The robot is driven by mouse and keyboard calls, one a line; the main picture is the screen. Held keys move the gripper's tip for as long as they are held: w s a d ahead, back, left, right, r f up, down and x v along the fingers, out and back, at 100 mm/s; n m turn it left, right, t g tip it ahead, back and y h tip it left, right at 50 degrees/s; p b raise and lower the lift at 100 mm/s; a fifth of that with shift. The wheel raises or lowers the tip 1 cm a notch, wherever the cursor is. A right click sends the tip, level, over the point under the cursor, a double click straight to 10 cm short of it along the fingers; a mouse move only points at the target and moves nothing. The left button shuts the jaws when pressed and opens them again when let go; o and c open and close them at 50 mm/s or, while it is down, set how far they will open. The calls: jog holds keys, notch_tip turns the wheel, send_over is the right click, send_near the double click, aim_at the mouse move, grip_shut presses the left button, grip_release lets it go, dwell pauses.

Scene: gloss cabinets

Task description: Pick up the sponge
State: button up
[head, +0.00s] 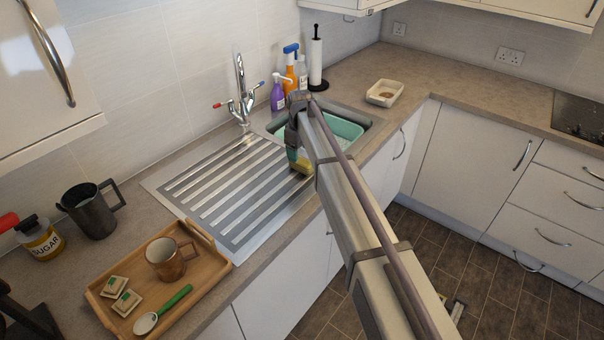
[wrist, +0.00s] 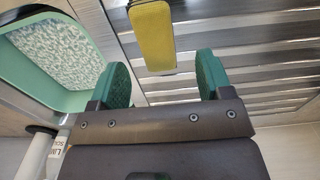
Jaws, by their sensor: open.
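A yellow sponge (wrist: 153,36) with a dark edge lies on the ribbed metal drainer (wrist: 205,25), close to the sink. In the head view the sponge (head: 302,166) is partly hidden by my arm. My gripper (wrist: 162,80) is open, with its two green-padded fingers apart. In the wrist view the sponge lies ahead of the fingers, lined up with the gap between them, and nothing is held. In the head view my gripper (head: 296,155) is just above the sponge and mostly covered by the arm.
A teal basin (head: 345,128) sits in the sink beside the drainer. The tap (head: 241,95) and several bottles stand behind. A wooden tray (head: 208,278) with a mug (head: 165,262) is at front left. A small dish (head: 385,93) stands on the right counter.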

aim_at(302, 160)
jog(key=shift+f, duration=0.3)
jog(key=f+b, duration=0.5)
jog(key=shift+w+d+f, duration=0.1)
jog(key=shift+d+f, duration=0.1)
jog(key=shift+f, duration=0.05)
jog(key=shift+r, duration=0.25)
jog(key=c, duration=1)
